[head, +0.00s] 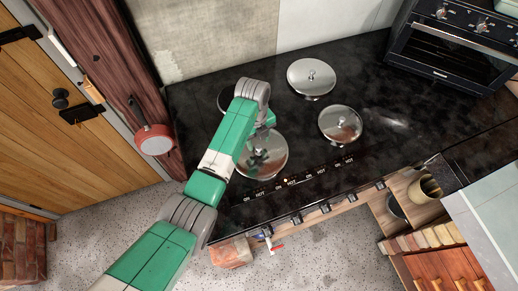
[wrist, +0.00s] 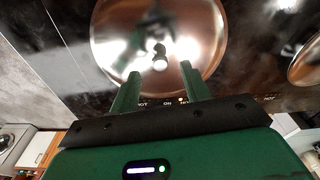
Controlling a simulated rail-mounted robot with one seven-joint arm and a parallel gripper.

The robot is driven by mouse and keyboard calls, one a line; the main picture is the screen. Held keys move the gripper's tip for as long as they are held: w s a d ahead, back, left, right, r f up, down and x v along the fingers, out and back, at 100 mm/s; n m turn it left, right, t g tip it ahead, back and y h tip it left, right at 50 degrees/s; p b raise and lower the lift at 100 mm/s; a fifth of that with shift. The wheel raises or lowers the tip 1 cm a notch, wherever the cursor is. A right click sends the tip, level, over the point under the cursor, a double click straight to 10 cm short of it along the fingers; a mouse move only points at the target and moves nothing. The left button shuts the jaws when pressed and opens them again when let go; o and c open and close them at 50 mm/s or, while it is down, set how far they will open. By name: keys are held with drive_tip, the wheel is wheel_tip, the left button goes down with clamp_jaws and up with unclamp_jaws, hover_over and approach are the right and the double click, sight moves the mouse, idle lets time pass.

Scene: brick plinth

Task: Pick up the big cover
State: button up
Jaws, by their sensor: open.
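Several round steel covers lie on the black stovetop. The big cover (head: 263,165) looks the largest and lies nearest the front edge in the head view, partly behind my arm. In the wrist view a shiny cover (wrist: 205,35), apparently the same one, fills the upper middle, with its small knob (wrist: 160,58) at the centre. My gripper (wrist: 160,72) is open and empty, its two green fingers pointing at the cover on either side of the knob's line. The knob appears just beyond the fingertips; the exact gap is unclear. In the head view my arm hides the fingers.
The black stovetop (head: 385,95) also bears a back cover (head: 306,74) and a right cover (head: 336,121). Another round piece is partly hidden behind my arm. An oven (head: 445,55) stands at the back right. A red pan (head: 154,140) hangs at the left.

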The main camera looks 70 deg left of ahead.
sight(259, 147)
wheel_tip(259, 147, down, 3)
drive_tip(key=shift+d+f, duration=0.1)
drive_tip(key=shift+f, duration=0.05)
clamp_jaws()
drive_tip(key=shift+r, duration=0.5)
wheel_tip(259, 147, up, 3)
drive_tip(key=shift+w+f, duration=0.1)
drive_tip(key=shift+f, duration=0.1)
drive_tip(key=s+d+r, duration=0.1)
drive_tip(key=s+d, duration=0.9)
drive_tip(key=s, duration=0.2)
drive_tip(key=shift+s+d+r, duration=0.15)
drive_tip(key=shift+d+r, duration=0.1)
